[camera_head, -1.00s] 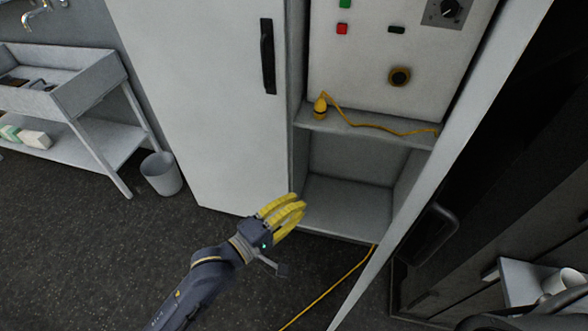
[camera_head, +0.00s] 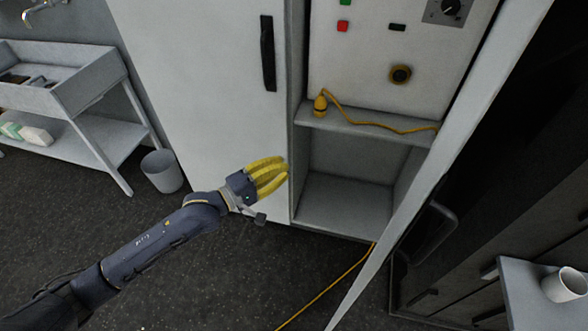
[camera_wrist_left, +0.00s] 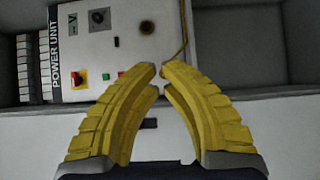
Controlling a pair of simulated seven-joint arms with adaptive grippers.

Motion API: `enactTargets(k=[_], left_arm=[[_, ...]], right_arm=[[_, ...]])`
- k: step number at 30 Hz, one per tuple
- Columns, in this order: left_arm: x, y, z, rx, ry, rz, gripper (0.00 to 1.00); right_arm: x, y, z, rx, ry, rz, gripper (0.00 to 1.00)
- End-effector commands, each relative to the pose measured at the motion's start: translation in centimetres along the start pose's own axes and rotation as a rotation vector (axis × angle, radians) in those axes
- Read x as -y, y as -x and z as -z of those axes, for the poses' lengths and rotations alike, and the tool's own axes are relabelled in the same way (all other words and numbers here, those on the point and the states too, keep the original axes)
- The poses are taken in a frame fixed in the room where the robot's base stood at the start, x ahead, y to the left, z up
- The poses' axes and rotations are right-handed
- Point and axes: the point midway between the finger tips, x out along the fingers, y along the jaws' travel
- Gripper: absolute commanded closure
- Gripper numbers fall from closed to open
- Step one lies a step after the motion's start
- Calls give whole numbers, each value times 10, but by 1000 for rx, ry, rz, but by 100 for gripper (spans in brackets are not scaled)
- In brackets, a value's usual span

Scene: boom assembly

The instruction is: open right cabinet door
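The right cabinet door (camera_head: 447,140) stands swung wide open in the head view, seen nearly edge-on as a pale slanting panel. The cabinet interior (camera_head: 345,203) is exposed to its left. The closed left door (camera_head: 200,85) has a black vertical handle (camera_head: 268,54). My left gripper (camera_head: 286,170), with yellow ribbed fingers, is in front of the left door's lower right edge, away from the right door. In the left wrist view its fingertips (camera_wrist_left: 161,70) nearly meet with nothing between them. My right gripper is not in view.
A yellow cable (camera_head: 385,126) runs over the inner shelf, and another length hangs to the floor. A white mug (camera_head: 565,284) stands on a surface at lower right. A bin (camera_head: 161,172) and a grey bench (camera_head: 85,83) are at left. The floor between is clear.

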Motion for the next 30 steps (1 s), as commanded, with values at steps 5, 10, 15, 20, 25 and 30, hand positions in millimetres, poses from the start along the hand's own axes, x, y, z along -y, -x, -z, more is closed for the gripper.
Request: enactTargets(k=[5, 10, 15, 20, 25, 30], left_arm=[[-5, 0, 6, 0, -9, -5, 100], [-21, -4, -9, 58, 33, -8, 100], [-30, -2, -46, 170, 106, 24, 100], [-37, 7, -88, 305, 133, 57, 100], [-44, 23, -132, 451, 135, 68, 100], [-52, 38, -164, 565, 114, 46, 100]], right_arm=[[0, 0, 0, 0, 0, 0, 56], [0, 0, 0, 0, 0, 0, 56], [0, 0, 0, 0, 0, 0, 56], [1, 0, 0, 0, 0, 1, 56], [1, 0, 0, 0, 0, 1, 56], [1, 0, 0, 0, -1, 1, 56]])
